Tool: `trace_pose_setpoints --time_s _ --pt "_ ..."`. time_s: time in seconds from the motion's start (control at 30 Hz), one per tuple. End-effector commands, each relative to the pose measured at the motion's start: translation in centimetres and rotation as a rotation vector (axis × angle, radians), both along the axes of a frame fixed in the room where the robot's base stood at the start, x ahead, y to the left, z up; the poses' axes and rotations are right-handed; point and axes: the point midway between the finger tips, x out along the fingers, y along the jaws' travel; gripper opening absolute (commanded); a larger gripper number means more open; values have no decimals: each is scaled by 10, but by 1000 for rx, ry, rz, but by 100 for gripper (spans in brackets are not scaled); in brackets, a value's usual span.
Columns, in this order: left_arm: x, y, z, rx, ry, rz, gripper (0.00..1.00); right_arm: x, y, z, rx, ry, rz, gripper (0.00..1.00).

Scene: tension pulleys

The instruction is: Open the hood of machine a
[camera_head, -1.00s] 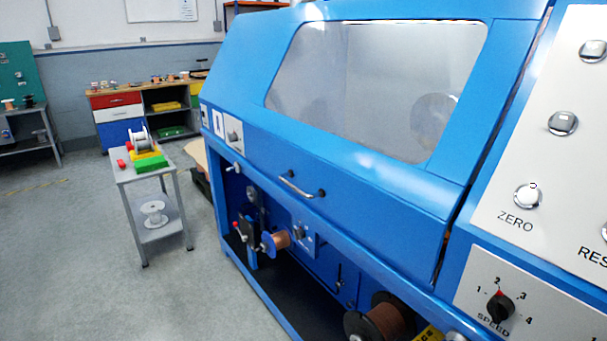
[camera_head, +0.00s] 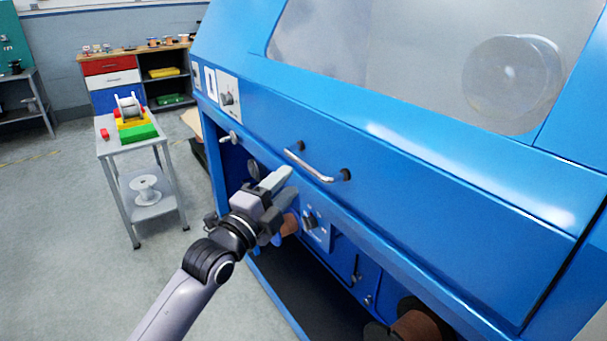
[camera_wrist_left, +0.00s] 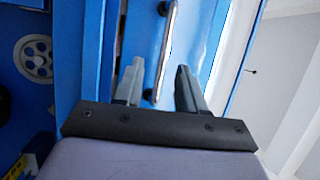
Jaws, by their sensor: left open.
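The blue machine's hood (camera_head: 420,150) is down, with a clear window (camera_head: 400,60) in its upper part. A silver bar handle (camera_head: 310,166) on dark mounts sits on the hood's lower front. My left gripper (camera_head: 280,182) is open, just left of and below the handle, apart from it. In the left wrist view the handle (camera_wrist_left: 164,50) lies ahead, lengthwise between the two fingers (camera_wrist_left: 158,82), with its near end close to the left fingertip. Nothing is between the fingers at their base. My right gripper is not in view.
Below the hood, the open bay holds copper spools (camera_head: 418,326) and a knob panel (camera_head: 315,225). A grey cart (camera_head: 115,152) with coloured blocks and a white spool stands left. A drawer bench (camera_head: 110,75) is behind. The floor at left is clear.

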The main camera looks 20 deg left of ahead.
Motion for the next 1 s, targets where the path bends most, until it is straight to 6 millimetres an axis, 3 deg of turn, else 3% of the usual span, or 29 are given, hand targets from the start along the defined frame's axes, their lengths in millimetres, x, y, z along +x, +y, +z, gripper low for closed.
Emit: trace_pose_setpoints --time_s 0.6,1.0 --pt "62 -17 16 18 -17 2 40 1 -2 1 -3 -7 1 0" --pt "69 -18 17 19 -15 3 40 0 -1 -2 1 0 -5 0"
